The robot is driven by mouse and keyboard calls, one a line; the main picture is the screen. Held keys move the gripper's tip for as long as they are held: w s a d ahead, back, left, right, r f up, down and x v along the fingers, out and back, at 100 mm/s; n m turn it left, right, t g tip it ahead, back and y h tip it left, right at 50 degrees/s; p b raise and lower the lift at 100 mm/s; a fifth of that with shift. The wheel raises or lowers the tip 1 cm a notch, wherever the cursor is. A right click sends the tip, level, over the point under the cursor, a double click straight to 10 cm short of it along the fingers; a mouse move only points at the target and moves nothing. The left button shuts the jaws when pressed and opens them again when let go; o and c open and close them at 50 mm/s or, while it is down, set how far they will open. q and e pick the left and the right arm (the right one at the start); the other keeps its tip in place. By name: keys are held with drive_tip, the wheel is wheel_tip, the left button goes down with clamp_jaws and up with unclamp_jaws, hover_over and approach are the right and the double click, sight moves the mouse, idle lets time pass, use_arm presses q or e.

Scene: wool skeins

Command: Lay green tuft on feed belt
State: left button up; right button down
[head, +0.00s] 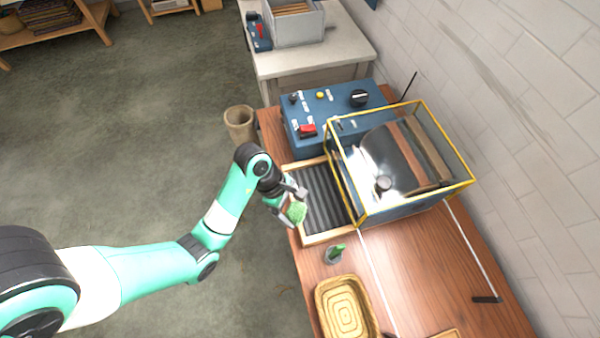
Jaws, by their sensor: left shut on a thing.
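My left gripper (285,207) is shut on a green tuft (297,212). It holds the tuft at the left edge of the feed belt, over or just beside its wooden frame; the height above it is hard to tell. The feed belt (326,196) is a dark ribbed strip in a pale wooden frame, and its visible surface is bare. It leads to a machine with a drum (388,158) inside a clear, yellow-edged guard. My right gripper is not in view.
A blue control box (335,105) with a red switch stands behind the belt. A small grey holder with something green (335,253) and a woven basket (345,308) stand in front of it. A bin (240,124) stands left of the table.

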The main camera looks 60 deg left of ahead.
use_arm(q)
drive_tip(key=d+m, duration=0.1)
drive_tip(key=d, duration=0.3)
drive_tip(key=b, duration=0.8)
hover_over(319, 199)
drive_tip(key=s+a, duration=0.1)
drive_tip(key=f, duration=0.9)
drive_tip(key=shift+s+f, duration=0.2)
drive_tip(key=shift+w+a+f, duration=0.1)
drive_tip(key=shift+w+a, duration=0.1)
drive_tip(key=shift+w, duration=0.05)
wheel_tip(319, 199, down, 4)
drive_tip(key=shift+a+r+b, duration=0.1)
drive_tip(key=shift+r+b, duration=0.05)
drive_tip(key=shift+b, duration=0.95)
drive_tip(key=shift+r, duration=0.1)
drive_tip(key=shift+w, duration=0.1)
